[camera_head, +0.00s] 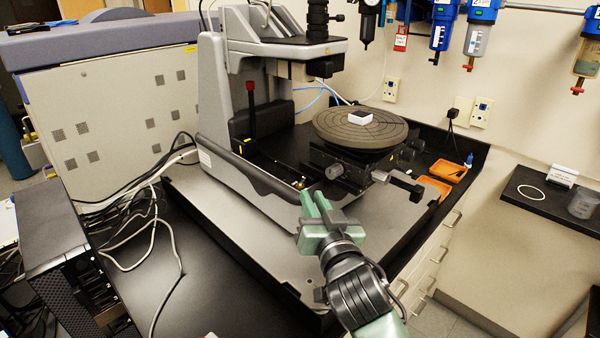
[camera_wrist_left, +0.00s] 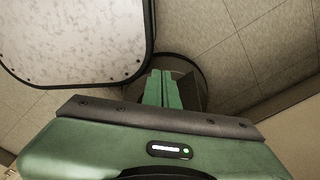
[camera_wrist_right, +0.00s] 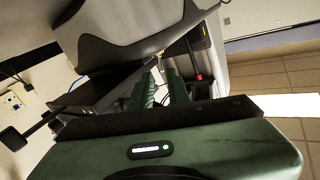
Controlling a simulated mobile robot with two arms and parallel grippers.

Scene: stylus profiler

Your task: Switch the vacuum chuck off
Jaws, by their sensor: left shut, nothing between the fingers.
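The vacuum chuck is a round dark grey disc (camera_head: 345,130) on the profiler's stage, with a small white-edged dark sample (camera_head: 360,117) on it. A small brass-coloured part (camera_head: 298,184) shows on the base near the stage; I cannot tell if it is the switch or its position. My right gripper (camera_head: 316,203) is just in front of this part, apart from it in the picture. In the right wrist view its fingers (camera_wrist_right: 162,90) have a gap with nothing clearly held. My left gripper (camera_wrist_left: 161,88) is shut and empty, away from the profiler, over the floor.
The profiler's grey body (camera_head: 218,95) rises behind my right gripper. Orange trays (camera_head: 432,187) lie at the right. Loose cables (camera_head: 150,215) lie at the left.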

